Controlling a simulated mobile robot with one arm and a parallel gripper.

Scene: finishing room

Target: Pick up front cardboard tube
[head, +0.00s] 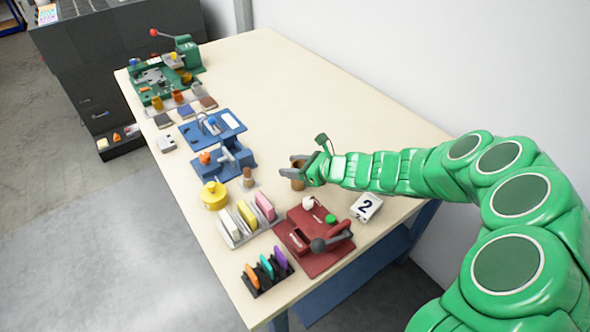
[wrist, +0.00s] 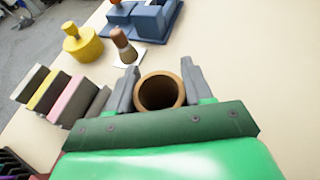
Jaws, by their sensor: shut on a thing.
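The front cardboard tube (wrist: 160,108) is a brown, hollow, upright-looking cylinder, seen from above into its open end in the wrist view. My gripper (wrist: 159,90) has a grey finger on either side of it and is shut on it. In the head view the tube (head: 298,181) shows at the end of my green arm, over the cream table, partly hidden by my gripper (head: 298,171). I cannot tell whether it touches the table.
A brown brush-like piece (head: 248,178) on a white card stands left of my gripper. A blue fixture (head: 228,160), yellow pot (head: 214,195), red press (head: 313,240) and number 2 block (head: 366,207) are nearby. The table's back right is clear, along a wall.

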